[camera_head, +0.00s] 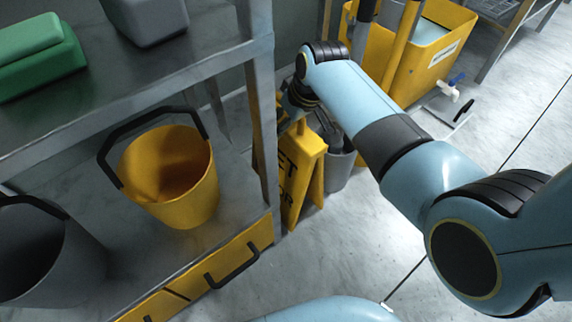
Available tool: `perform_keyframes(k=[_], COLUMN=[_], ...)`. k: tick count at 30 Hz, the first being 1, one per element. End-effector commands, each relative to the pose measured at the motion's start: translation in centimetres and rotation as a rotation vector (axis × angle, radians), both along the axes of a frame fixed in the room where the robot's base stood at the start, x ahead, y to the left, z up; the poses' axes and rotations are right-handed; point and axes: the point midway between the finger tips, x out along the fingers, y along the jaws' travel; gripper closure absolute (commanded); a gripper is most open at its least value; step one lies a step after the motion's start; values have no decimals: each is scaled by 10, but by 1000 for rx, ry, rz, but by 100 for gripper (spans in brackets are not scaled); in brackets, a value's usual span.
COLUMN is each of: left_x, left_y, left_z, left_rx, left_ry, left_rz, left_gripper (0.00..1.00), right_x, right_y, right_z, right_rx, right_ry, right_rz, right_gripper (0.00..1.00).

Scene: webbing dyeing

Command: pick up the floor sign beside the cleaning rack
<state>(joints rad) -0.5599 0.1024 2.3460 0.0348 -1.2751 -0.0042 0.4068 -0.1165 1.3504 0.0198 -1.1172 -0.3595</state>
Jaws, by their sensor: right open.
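The yellow floor sign (303,170) stands upright on the floor, just right of the cleaning rack's front post. Dark lettering shows on its side, partly hidden by the post. My right arm reaches in from the right and bends down behind the sign's top. My right gripper (322,126) is open near the top of the sign, partly hidden by the sign and my own arm. I cannot tell whether it touches the sign. My left gripper is not in view.
The grey metal rack (262,120) fills the left, holding a yellow bucket (172,172), a dark bucket (45,255) and a green box (38,55). A grey bin (340,170) stands behind the sign. A yellow tank (425,50) is at the back.

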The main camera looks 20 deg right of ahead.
Motion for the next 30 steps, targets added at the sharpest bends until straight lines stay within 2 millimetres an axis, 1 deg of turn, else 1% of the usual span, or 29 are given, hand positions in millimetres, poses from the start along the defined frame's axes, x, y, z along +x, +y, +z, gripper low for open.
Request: perform_keyframes(k=[1, 8, 25, 26, 30], left_x=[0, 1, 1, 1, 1], left_y=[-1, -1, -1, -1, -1], left_z=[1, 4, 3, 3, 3], left_rx=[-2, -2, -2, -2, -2], left_ry=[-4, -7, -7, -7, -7], left_rz=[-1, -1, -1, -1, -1], left_gripper=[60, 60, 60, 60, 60], right_x=[1, 2, 1, 1, 2], right_y=[0, 0, 0, 0, 0], right_z=[-3, 0, -1, -1, 0], right_rx=[0, 0, -1, -1, 0], right_ry=[0, -2, -1, -1, -4], right_rz=[0, 0, 0, 0, 0], right_gripper=[23, 23, 98, 100, 100])
